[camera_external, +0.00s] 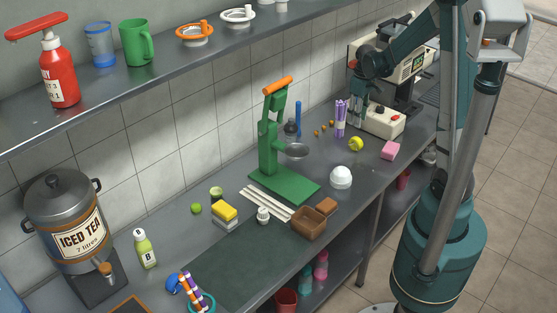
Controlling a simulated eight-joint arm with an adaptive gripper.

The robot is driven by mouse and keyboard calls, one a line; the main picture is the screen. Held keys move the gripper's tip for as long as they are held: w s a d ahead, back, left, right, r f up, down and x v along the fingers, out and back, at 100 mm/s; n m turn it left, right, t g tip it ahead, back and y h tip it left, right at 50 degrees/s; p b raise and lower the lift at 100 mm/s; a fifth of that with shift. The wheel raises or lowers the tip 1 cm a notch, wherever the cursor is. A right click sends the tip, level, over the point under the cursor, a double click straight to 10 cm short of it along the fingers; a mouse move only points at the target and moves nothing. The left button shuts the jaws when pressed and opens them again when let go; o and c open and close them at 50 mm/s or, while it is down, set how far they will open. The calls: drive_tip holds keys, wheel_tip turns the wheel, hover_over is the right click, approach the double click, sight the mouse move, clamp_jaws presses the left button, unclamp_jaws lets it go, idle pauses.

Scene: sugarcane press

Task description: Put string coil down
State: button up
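My gripper (358,116) hangs at the far end of the counter, in front of the cream machine and just right of an upright purple bundle (340,117). It is small in this view, and I cannot tell whether its fingers are open or hold anything. No string coil can be made out for certain. A round white thing (341,178) sits on the counter right of the green press (284,160), and a small ribbed white thing (263,215) stands near the dark mat; I cannot tell whether either is the coil.
A cream machine (384,121) stands behind my gripper. A yellow ball (356,144) and pink block (390,150) lie nearby. A brown box (309,223), white sticks (266,202) and a yellow sponge (224,212) surround the press. The dark mat (250,262) is mostly clear.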

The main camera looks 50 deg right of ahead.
drive_tip(key=shift+a+r, duration=0.1)
drive_tip(key=shift+r, duration=0.05)
idle(0.6)
drive_tip(key=s+a+r+t, duration=0.2)
drive_tip(key=a+r, duration=0.5)
drive_tip(key=a, duration=0.1)
drive_tip(key=s+a+r+t, duration=0.1)
drive_tip(key=s+a+r, duration=0.1)
drive_tip(key=a+r, duration=0.6)
drive_tip(key=s+a+r+t, duration=0.4)
drive_tip(key=s+a, duration=0.6)
drive_tip(key=a, duration=0.4)
drive_tip(key=shift+a+r, duration=0.15)
drive_tip(key=shift+a, duration=0.05)
